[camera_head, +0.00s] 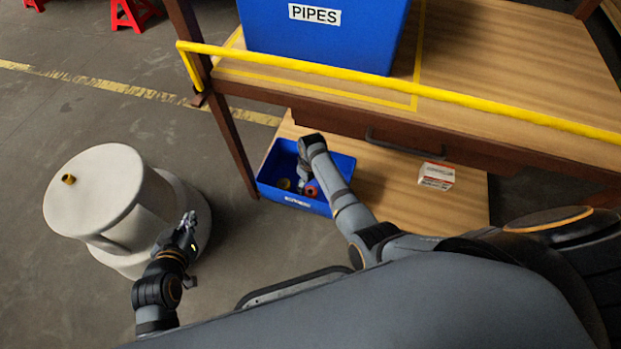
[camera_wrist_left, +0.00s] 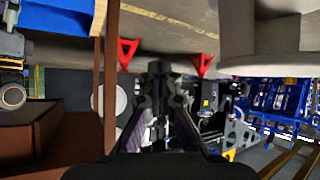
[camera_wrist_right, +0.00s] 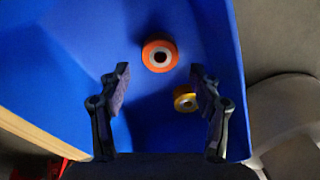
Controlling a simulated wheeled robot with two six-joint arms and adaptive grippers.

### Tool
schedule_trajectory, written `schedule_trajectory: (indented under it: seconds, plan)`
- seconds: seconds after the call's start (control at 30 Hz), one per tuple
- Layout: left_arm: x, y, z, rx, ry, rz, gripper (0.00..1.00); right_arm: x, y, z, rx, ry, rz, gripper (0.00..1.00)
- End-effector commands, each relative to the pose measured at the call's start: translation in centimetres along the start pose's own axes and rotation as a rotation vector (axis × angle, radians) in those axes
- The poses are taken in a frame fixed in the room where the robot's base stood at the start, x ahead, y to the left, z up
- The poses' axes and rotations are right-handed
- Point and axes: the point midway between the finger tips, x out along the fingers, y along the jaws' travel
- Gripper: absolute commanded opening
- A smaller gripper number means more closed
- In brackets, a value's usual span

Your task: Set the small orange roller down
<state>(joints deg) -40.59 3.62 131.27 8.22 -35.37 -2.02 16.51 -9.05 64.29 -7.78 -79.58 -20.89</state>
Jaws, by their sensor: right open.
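The small orange roller (camera_wrist_right: 159,56) lies in the blue bin (camera_wrist_right: 60,60), its dark hub facing the camera in the right wrist view. It also shows in the head view (camera_head: 312,189), below my right gripper. My right gripper (camera_wrist_right: 160,77) is over the bin, open and empty, its fingers on either side below the roller in the picture. A yellow roller (camera_wrist_right: 184,98) lies in the same bin, partly behind the right-hand finger. My left gripper (camera_head: 189,222) is empty beside the pale round container; its fingers (camera_wrist_left: 165,78) look close together.
The bin (camera_head: 275,168) stands on the low wooden shelf (camera_head: 400,200), with a small white-and-red box (camera_head: 436,176) to its right. The upper bench with its yellow rail (camera_head: 400,91) and PIPES bin (camera_head: 330,45) overhangs it. The pale container (camera_head: 105,190) stands on the floor left.

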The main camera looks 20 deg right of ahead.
Motion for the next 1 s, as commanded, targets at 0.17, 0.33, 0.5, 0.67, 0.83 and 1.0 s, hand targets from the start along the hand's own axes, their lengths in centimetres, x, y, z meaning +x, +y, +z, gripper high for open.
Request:
schedule_trajectory:
  seconds: [0.17, 0.33, 0.5, 0.67, 0.83, 1.0]
  plan:
    - [-1.0, 0.3, 5.0, -0.015, -0.195, 0.011, 0.00, -1.1, 0.0, 0.0, 0.000, 0.000, 0.000, 0.64]
    - [-2.3, 0.7, 9.1, -0.028, -0.357, 0.023, 0.00, -1.9, 0.0, 0.0, 0.000, 0.000, 0.000, 0.64]
    - [-3.4, 0.9, 11.6, -0.036, -0.457, 0.032, 0.00, -2.3, 0.0, 0.0, 0.000, -0.001, 0.000, 0.64]
    - [-3.8, 1.0, 12.5, -0.039, -0.492, 0.035, 0.00, -2.4, 0.0, 0.0, 0.000, -0.001, 0.000, 0.64]
    - [-3.8, 1.0, 12.6, -0.039, -0.494, 0.035, 0.00, -2.4, 0.0, 0.0, -0.001, -0.001, 0.000, 0.64]
    - [-3.8, 1.0, 12.5, -0.039, -0.493, 0.035, 0.00, -2.4, 0.3, 0.7, 0.024, 0.029, 0.008, 0.64]
